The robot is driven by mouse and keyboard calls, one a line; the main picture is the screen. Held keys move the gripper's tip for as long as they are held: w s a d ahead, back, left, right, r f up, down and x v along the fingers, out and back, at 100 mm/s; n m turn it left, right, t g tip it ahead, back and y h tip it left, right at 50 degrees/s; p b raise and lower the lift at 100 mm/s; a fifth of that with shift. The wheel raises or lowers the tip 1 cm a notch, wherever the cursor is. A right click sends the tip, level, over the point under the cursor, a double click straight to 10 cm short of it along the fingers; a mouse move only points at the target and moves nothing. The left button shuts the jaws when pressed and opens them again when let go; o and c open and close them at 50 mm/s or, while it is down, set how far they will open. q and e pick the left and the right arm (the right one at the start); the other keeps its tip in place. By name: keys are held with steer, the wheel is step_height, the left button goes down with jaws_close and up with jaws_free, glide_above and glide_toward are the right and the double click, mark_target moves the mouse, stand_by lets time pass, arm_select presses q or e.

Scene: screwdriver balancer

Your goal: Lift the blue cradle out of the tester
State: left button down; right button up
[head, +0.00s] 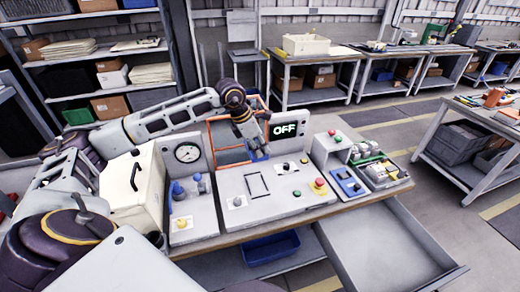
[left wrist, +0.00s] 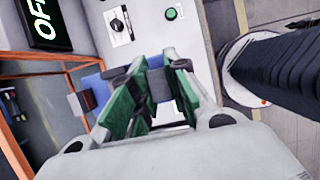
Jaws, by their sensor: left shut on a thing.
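The tester (head: 235,204) is the light grey console at the centre, with a lit OFF display (head: 285,129) at its back; the display also shows in the left wrist view (left wrist: 45,22). A dark rectangular outline (head: 258,186) marks its top panel. My left gripper (head: 257,148) is over the rear of the panel, shut on the blue cradle (head: 260,156). In the left wrist view the blue cradle (left wrist: 96,88) shows beside and between the green finger pads of the left gripper (left wrist: 155,82), partly hidden by them. It appears held above the panel. My right gripper is out of view.
An orange frame (head: 213,137) stands behind the panel, close to the left gripper. A gauge block (head: 187,153) and a cream case (head: 133,185) stand at left. A red button (head: 319,183) and small trays (head: 380,172) are at right. An open drawer (head: 385,245) sticks out in front.

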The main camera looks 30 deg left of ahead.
arm_select(q)
steer(key=shift+r+p, duration=0.8)
steer(key=shift+r, duration=0.9)
steer(key=shift+r+p, duration=0.3)
steer(key=shift+r, duration=0.3)
